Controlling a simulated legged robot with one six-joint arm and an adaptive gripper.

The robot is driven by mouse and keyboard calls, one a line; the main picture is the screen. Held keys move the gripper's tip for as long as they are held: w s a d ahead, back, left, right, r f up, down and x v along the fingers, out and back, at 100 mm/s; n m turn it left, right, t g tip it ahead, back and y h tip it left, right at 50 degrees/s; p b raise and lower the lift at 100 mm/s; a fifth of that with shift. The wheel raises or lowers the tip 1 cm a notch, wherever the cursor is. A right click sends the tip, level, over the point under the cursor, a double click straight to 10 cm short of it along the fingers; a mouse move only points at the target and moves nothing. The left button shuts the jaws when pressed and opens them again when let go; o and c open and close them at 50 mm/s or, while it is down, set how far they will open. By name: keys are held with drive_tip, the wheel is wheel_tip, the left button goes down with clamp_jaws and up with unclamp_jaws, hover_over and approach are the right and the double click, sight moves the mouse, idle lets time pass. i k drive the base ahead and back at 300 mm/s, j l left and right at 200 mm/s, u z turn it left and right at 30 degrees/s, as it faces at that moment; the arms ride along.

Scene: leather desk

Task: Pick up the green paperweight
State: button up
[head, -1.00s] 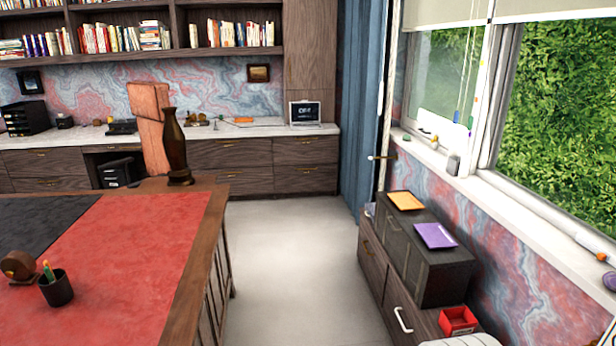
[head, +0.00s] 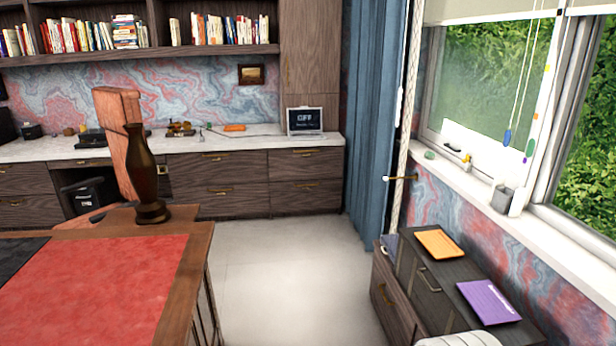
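A small green rounded thing (head: 430,154), which looks like the green paperweight, sits on the far end of the white windowsill (head: 505,222) beside the curtain. It is small in the view, so its exact shape is hard to tell. My gripper is not in view. A white rounded part at the bottom edge, right of centre, may be my own arm.
The desk (head: 100,285) with its red top stands at left, a dark vase (head: 144,180) at its far corner. A dark cabinet (head: 432,285) stands below the window with an orange folder (head: 440,243) and a purple folder (head: 488,301). Clear floor (head: 290,285) lies between.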

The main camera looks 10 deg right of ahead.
sight(429, 155)
drive_tip(key=i, duration=1.4)
drive_tip(key=i+z, duration=0.2)
drive_tip(key=i, duration=0.3)
drive_tip(key=i+j+z, duration=0.15)
drive_tip(key=i, duration=0.3)
drive_tip(key=i+j+z, duration=0.2)
drive_tip(key=i, duration=0.25)
drive_tip(key=i+j+z, duration=0.2)
drive_tip(key=z, duration=0.2)
drive_tip(key=i+j+z, duration=0.75)
drive_tip(key=j+z, duration=0.25)
drive_tip(key=z, duration=0.15)
drive_tip(key=i+j+z, duration=0.25)
drive_tip(key=j+z, duration=0.15)
drive_tip(key=j, duration=0.25)
drive_tip(key=i+j+z, duration=0.1)
drive_tip(key=j+z, duration=0.3)
drive_tip(key=j, duration=0.25)
drive_tip(key=j+z, duration=0.35)
drive_tip(key=j, duration=0.35)
drive_tip(key=i+j, duration=0.15)
drive_tip(key=i+j+z, duration=0.1)
drive_tip(key=j, duration=0.25)
